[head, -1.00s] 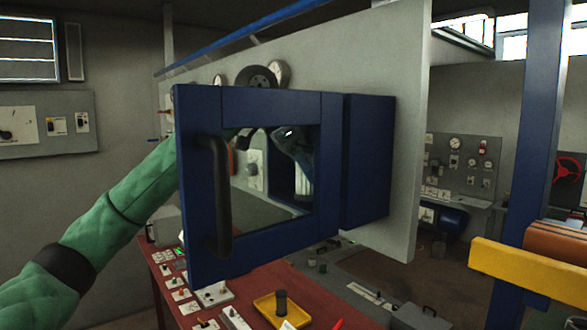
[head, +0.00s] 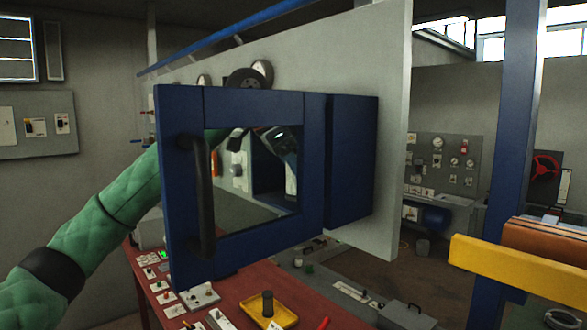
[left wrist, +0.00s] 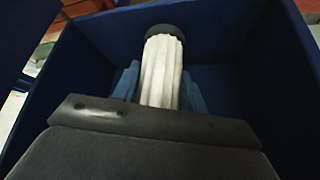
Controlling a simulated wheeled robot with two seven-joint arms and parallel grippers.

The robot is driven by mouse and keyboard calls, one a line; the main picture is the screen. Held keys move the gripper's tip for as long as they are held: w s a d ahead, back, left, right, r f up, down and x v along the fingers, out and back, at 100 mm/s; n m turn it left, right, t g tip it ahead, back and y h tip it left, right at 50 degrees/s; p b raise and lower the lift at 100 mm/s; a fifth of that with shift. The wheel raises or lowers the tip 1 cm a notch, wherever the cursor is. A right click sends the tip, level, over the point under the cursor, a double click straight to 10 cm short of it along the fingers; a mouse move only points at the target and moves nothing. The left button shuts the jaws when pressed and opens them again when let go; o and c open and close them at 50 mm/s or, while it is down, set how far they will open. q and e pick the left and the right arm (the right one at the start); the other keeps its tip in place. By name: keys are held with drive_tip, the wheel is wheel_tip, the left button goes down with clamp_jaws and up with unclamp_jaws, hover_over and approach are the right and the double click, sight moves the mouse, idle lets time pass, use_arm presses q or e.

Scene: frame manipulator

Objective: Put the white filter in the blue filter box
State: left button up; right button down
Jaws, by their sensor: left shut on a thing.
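The blue filter box (head: 350,160) is fixed on a pale grey panel. Its blue door (head: 312,165) stands open toward me, with a dark handle and a window. My left arm reaches behind the door. Through the window I see part of my left gripper (head: 280,142) and the white filter (head: 291,180) at the box opening. In the left wrist view, my left gripper (left wrist: 160,92) is shut on the pleated white filter (left wrist: 161,70), which has a dark end cap. The filter is between the box's blue walls (left wrist: 245,60). I cannot tell whether it touches the back. My right gripper is out of view.
A red table (head: 230,285) with small switch panels and a yellow tray (head: 284,318) lies below the door. A blue post (head: 510,130) and a yellow bar (head: 500,265) stand at the right. Wall gauges (head: 440,165) are far behind.

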use_arm(q)
drive_tip(key=shift+f, duration=0.55)
drive_tip(key=o, duration=1.1)
